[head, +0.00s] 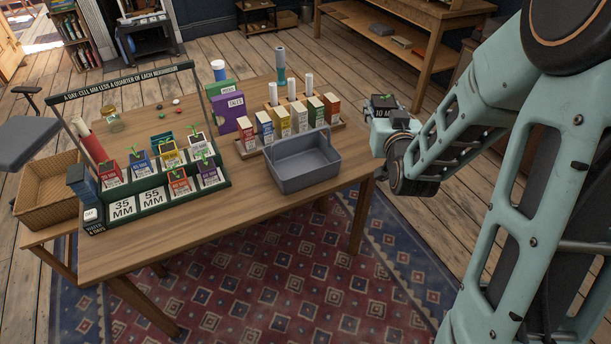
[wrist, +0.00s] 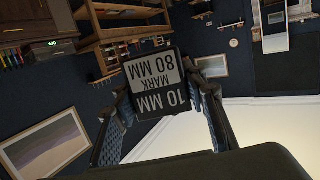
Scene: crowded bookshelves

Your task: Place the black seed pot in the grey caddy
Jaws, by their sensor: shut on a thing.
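The black seed pot (head: 382,103) is held up at the right, off the table's right edge; its label begins "10 M". In the wrist view the black seed pot (wrist: 156,84) shows upside-down lettering, "10 MM MARK 80 MM". My gripper (head: 392,125) is shut on it, with a blue padded finger on either side in the wrist view. The grey caddy (head: 305,172) stands on the table near its right front edge, with a handle raised over it. It looks empty. The pot is to the right of the caddy, apart from it.
A row of upright seed packets (head: 282,122) in a wooden holder stands just behind the caddy. A green stand (head: 155,190) with several coloured seedling pots and an overhead sign bar is at the left. The table (head: 225,225) is bare in front of the caddy.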

